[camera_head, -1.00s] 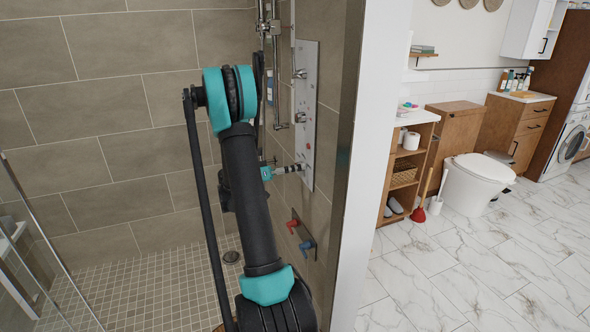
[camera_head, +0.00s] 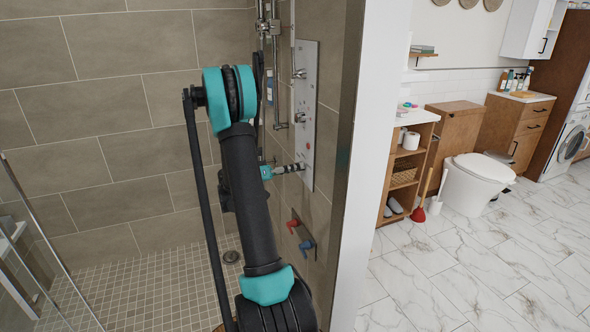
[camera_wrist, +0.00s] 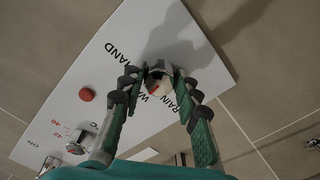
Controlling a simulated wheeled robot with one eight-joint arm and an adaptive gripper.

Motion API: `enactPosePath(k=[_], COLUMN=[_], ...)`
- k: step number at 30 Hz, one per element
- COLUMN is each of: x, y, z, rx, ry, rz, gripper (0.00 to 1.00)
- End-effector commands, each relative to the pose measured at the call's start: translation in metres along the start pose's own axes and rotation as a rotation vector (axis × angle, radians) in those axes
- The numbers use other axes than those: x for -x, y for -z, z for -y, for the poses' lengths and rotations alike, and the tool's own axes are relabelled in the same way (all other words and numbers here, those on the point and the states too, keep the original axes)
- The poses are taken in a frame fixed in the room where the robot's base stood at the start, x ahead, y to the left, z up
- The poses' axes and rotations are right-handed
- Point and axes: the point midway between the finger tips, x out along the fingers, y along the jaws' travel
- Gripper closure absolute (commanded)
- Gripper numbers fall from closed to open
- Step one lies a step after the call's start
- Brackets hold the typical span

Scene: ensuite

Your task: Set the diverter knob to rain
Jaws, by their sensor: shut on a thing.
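The white shower panel (camera_head: 306,90) is fixed to the tiled wall, and it also fills much of the wrist view (camera_wrist: 75,45). My gripper (camera_head: 293,168) is at the panel's lower part in the head view. In the wrist view my gripper (camera_wrist: 160,82) is shut on the diverter knob (camera_wrist: 157,72), with a finger on each side. The knob is small and partly hidden by the fingers; a reddish mark shows on it. The labels HAND, RAIN and a partly covered one starting with W surround it. I cannot tell which label the knob points at.
A red button (camera_wrist: 87,94) and a temperature knob (camera_wrist: 80,138) are on the same panel. Red and blue valve handles (camera_head: 306,244) stick out of the wall below. A glass screen (camera_head: 50,240) stands at left, and a wall end (camera_head: 360,170) is close at right.

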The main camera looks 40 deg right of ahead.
Motion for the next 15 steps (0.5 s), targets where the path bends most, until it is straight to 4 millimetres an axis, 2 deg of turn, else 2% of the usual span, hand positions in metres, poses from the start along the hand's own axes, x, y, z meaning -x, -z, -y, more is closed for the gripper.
enactPosePath(k=[15], x=[0.0004], y=[0.0004], z=[-0.0005], rx=[0.451], ry=[0.001], rz=[-0.001], gripper=[0.97])
